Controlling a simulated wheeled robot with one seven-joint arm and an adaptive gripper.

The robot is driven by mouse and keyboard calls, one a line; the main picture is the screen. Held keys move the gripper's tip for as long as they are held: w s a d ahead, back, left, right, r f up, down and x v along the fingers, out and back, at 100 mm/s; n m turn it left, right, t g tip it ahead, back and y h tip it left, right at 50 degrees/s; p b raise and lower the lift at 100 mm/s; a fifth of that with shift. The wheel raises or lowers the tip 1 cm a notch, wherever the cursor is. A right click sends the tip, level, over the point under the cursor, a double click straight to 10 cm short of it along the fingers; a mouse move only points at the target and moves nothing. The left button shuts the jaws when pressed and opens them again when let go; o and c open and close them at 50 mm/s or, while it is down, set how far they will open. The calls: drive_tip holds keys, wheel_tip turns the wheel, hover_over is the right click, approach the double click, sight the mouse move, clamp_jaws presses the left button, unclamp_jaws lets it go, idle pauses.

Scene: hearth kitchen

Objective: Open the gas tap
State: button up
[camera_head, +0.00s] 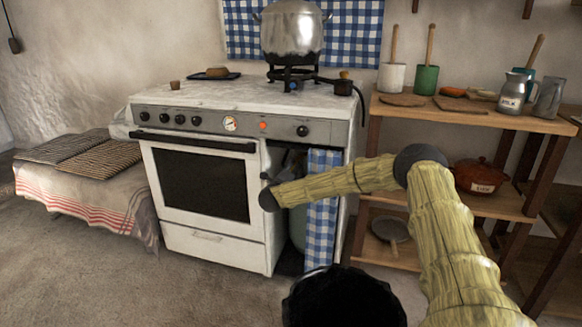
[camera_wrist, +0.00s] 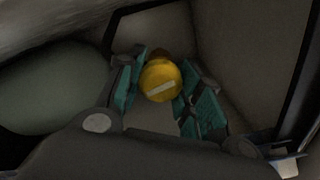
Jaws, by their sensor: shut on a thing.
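The gas tap is a round yellow knob (camera_wrist: 160,80) with a pale bar across its face. In the head view my arm reaches into the open compartment at the right of the white stove (camera_head: 205,190); the knob and fingers are hidden there. A grey-green gas cylinder (camera_head: 297,228) stands in that compartment, and its rounded side (camera_wrist: 50,95) fills the left of the wrist view.
A blue checked curtain (camera_head: 322,215) hangs at the compartment's right side, close to my arm. A large pot (camera_head: 292,28) stands on a burner on the stove top. A wooden shelf (camera_head: 475,115) with crockery stands to the right. The floor in front is clear.

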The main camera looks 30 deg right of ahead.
drive_tip(key=n+p, duration=0.1)
drive_tip(key=p, duration=0.1)
drive_tip(key=n+p, duration=0.1)
drive_tip(key=n, duration=0.1)
drive_tip(key=shift+a+r+n+p, duration=0.1)
drive_tip(key=shift+r+n+p, duration=0.2)
drive_tip(key=shift+p, duration=0.05)
drive_tip(key=n+p, duration=0.4)
drive_tip(key=shift+n, duration=0.3)
drive_tip(key=n+p, duration=0.3)
drive_tip(key=n, duration=0.2)
drive_tip(key=shift+f, duration=0.15)
drive_tip(key=shift+f+n+p, duration=0.15)
drive_tip(key=shift+n+p, duration=0.5)
drive_tip(key=shift+n, duration=0.55)
drive_tip(key=shift+f, duration=0.1)
drive_tip(key=o, duration=1)
drive_tip(key=shift+o, duration=0.2)
drive_tip(key=shift+s, duration=0.1)
